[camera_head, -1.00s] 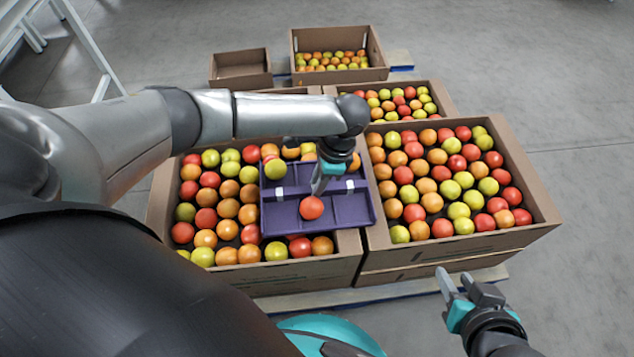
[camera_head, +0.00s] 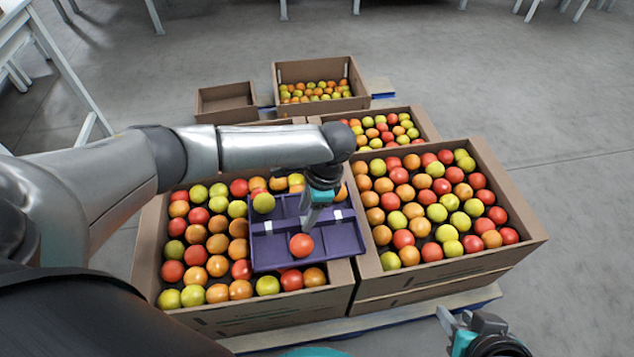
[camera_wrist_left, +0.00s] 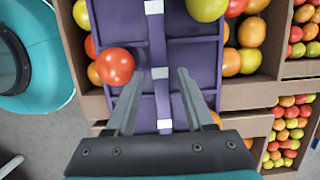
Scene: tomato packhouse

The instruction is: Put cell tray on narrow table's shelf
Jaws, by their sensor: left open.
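The purple cell tray (camera_head: 345,238) lies tilted on the tomatoes of the front left crate, over its right side. A red tomato (camera_head: 301,245) sits in one cell and a yellow-green one (camera_head: 263,203) at its far left corner. My left gripper (camera_head: 308,228) is open at the tray. In the left wrist view its fingers (camera_wrist_left: 157,100) stand apart on either side of a purple divider (camera_wrist_left: 160,105); contact is unclear. My right gripper (camera_head: 462,322) is at the bottom right, partly cut off, away from the tray. No shelf can be made out.
Cardboard crates of tomatoes stand close together on pallets, including the front left crate (camera_head: 147,245) and front right crate (camera_head: 440,275). A small crate (camera_head: 226,103) stands behind. White table legs and frames (camera_head: 60,70) show at the left and back. Grey floor is free at right.

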